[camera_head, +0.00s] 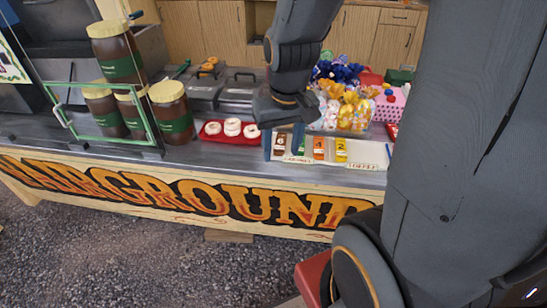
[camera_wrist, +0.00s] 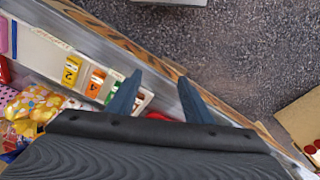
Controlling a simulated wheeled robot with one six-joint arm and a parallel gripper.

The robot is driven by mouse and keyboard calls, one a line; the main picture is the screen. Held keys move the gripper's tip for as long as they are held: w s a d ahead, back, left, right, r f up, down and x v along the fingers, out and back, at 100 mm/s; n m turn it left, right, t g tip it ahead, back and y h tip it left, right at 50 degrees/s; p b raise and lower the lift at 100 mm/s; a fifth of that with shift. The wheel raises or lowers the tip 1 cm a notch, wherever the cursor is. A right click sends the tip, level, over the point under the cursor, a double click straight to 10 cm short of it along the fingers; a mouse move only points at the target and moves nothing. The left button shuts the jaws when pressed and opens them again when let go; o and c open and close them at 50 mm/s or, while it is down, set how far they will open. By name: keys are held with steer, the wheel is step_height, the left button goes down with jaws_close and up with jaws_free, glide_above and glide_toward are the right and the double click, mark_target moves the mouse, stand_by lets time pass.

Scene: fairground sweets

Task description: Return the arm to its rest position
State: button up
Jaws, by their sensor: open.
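My gripper (camera_head: 283,143) hangs above the front edge of the counter, left of the middle of the number board, in the head view. In the wrist view my gripper (camera_wrist: 158,97) shows two blue-grey fingers spread apart with nothing between them. The fingers point down past the counter edge toward the gravel. My arm comes down from the top and fills much of the right side of the head view.
The counter (camera_head: 345,176) holds a number board (camera_head: 365,154), a red tray (camera_head: 222,138) of white rings, bagged sweets (camera_head: 352,112) and brown jars (camera_head: 172,112). Bags (camera_wrist: 32,108) lie close to the gripper. Gravel (camera_head: 110,245) in front is open.

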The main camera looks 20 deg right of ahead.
steer(key=shift+n, duration=0.5)
steer(key=s+a, duration=0.1)
steer(key=a, duration=0.1)
steer(key=s+a, duration=0.1)
steer(key=shift+s+a+f, duration=0.2)
steer(key=shift+s+f, duration=0.05)
steer(key=shift+s, duration=0.05)
steer(key=shift+f+b, duration=0.55)
steer(key=shift+f, duration=0.1)
steer(key=shift+c, duration=0.4)
